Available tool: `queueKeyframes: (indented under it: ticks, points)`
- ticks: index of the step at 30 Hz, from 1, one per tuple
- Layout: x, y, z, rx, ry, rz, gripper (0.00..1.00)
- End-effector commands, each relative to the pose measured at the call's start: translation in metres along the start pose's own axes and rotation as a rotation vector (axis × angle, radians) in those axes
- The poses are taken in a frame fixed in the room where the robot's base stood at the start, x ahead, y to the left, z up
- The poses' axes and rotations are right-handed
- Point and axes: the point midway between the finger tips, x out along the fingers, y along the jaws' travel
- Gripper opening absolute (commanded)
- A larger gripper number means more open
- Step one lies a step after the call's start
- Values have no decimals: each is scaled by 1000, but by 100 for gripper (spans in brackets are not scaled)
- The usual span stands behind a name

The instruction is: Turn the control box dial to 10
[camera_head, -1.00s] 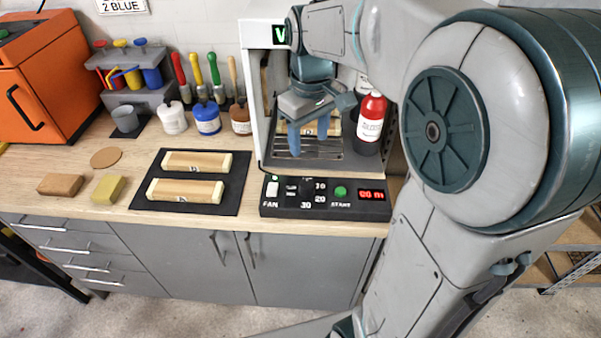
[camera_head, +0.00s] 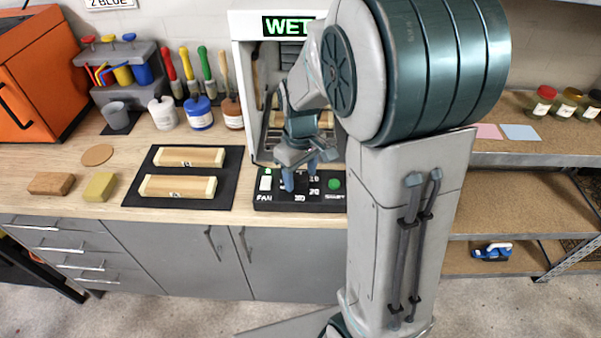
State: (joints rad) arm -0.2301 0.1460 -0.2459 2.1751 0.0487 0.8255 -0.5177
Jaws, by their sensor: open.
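The black control box (camera_head: 280,206) sits at the front edge of the workbench, below the booth. It carries a white FAN switch (camera_head: 265,183), a green START button (camera_head: 334,184) and a dial with the marks 10, 20 and 30 around it. My gripper (camera_head: 300,186) is open, with its blue fingers pointing down over the dial area. The fingers largely cover the dial, so I cannot tell its setting or whether they touch it. The box's red display is hidden behind my arm.
The booth (camera_head: 240,90) behind the box shows a green WET sign (camera_head: 288,26). A black mat (camera_head: 225,190) with two wooden pieces (camera_head: 178,187) lies left of the box. Brushes and bottles stand behind it. Shelves (camera_head: 540,150) are at the right.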

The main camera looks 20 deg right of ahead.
Motion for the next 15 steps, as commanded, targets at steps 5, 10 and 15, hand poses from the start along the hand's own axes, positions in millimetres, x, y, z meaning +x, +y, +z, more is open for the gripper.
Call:
queueKeyframes:
  ticks: [5, 10, 15]
  points:
    - [3, 0, 0, 0, 0, 0, 55]
    - [2, 0, 0, 0, 0, 0, 44]
    - [2, 0, 0, 0, 0, 0, 10]
